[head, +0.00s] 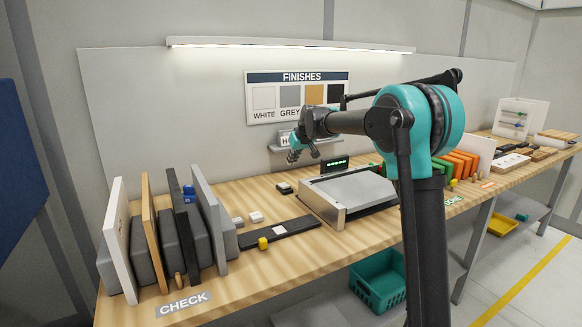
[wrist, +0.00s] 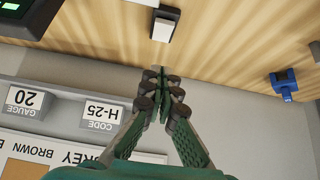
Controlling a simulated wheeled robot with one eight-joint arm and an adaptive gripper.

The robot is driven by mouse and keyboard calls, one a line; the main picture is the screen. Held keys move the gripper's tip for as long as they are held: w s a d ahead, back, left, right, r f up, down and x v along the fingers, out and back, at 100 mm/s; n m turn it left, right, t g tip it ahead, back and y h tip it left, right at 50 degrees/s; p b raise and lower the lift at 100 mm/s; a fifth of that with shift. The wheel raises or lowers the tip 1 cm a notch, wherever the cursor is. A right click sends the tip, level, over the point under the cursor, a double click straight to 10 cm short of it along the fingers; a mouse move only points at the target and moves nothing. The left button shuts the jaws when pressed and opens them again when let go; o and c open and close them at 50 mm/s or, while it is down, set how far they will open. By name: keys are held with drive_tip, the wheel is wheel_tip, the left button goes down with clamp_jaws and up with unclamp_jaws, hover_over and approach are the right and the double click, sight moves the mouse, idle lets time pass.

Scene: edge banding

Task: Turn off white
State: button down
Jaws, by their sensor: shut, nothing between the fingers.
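My gripper (head: 293,156) is shut and empty, in front of the small shelf below the finishes board. In the wrist view its fingertips (wrist: 163,75) meet, pointing toward a small dark block with a white top face (wrist: 165,25) on the wooden bench, with a visible gap between. In the head view, a small dark block (head: 284,187) sits on the bench below my gripper. Two small pale blocks (head: 256,217) lie nearer the front. No label naming a white switch is readable. The finishes board (head: 297,98) has a pale swatch marked WHITE.
Upright panels (head: 120,240) stand at the left above a CHECK label (head: 184,304). A metal-edged machine (head: 349,195) with a green display (head: 335,164) stands mid-bench. A blue piece (wrist: 284,84) shows in the wrist view.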

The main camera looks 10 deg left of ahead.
hover_over(284, 185)
drive_tip(key=s+d, duration=0.1)
wheel_tip(284, 185, down, 7)
drive_tip(key=shift+s+r, duration=0.15)
drive_tip(key=shift+r, duration=0.05)
drive_tip(key=f, duration=0.3)
drive_tip(key=shift+s+d+f, duration=0.1)
drive_tip(key=shift+s+d, duration=0.1)
drive_tip(key=shift+f, duration=0.35)
drive_tip(key=shift+s+d+f+t, duration=0.1)
drive_tip(key=shift+s+f+t, duration=0.05)
drive_tip(key=shift+f+t, duration=0.2)
drive_tip(key=shift+r, duration=0.15)
drive_tip(key=shift+r, duration=0.65)
